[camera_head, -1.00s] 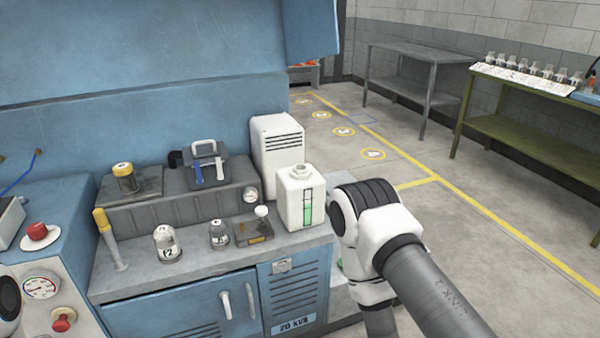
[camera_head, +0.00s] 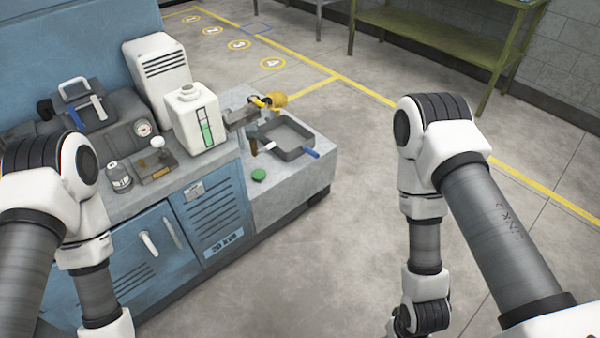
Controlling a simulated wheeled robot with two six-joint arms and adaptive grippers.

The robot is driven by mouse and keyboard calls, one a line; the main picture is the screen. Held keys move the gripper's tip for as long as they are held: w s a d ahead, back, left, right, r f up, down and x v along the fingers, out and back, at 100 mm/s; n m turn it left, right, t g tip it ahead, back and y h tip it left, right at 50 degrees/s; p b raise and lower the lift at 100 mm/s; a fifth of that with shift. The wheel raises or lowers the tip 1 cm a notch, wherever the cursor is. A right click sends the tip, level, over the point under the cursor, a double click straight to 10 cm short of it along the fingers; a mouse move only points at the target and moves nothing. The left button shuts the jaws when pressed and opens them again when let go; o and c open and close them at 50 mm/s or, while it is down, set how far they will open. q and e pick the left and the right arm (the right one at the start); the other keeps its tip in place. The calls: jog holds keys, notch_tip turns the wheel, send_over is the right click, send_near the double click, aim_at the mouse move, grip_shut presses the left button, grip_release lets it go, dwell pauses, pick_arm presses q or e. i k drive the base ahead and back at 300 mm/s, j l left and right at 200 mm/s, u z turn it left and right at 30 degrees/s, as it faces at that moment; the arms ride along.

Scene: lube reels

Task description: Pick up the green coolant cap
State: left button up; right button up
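The green coolant cap (camera_head: 259,175) is a small flat disc. It lies on the grey lower bench top, near its front edge, in front of the dark tray. The white coolant bottle (camera_head: 194,122) with a green level strip stands behind it to the left, its neck showing no cap. My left arm comes in at the left, over the blue cabinet, and my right arm hangs over the floor at the right. Both arms are apart from the cap. Neither gripper's fingers show; they lie below the frame's bottom edge.
Near the cap are a dark tray (camera_head: 286,139) with a blue-handled tool (camera_head: 304,152) and a yellow item (camera_head: 270,101). A glass jar (camera_head: 119,177) and a small box (camera_head: 157,168) stand left. The bench top around the cap is clear. Open floor lies right.

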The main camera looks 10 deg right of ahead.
aim_at(258, 174)
jog(key=i+l+u, duration=0.15)
jog(key=l, duration=0.2)
jog(key=i+l+u, duration=0.1)
jog(key=i+l, duration=0.15)
jog(key=i+l+u, duration=0.15)
jog(key=l, duration=0.35)
jog(key=i+l+u, duration=0.1)
jog(key=l, duration=0.3)
jog(key=i+l+u, duration=0.15)
jog(key=l, duration=0.3)
jog(key=i+l+u, duration=0.15)
jog(key=l, duration=0.25)
jog(key=i+l+u, duration=0.1)
jog(key=l, duration=0.35)
jog(key=i+l+u, duration=0.2)
jog(key=i+l, duration=0.35)
jog(key=l, duration=0.1)
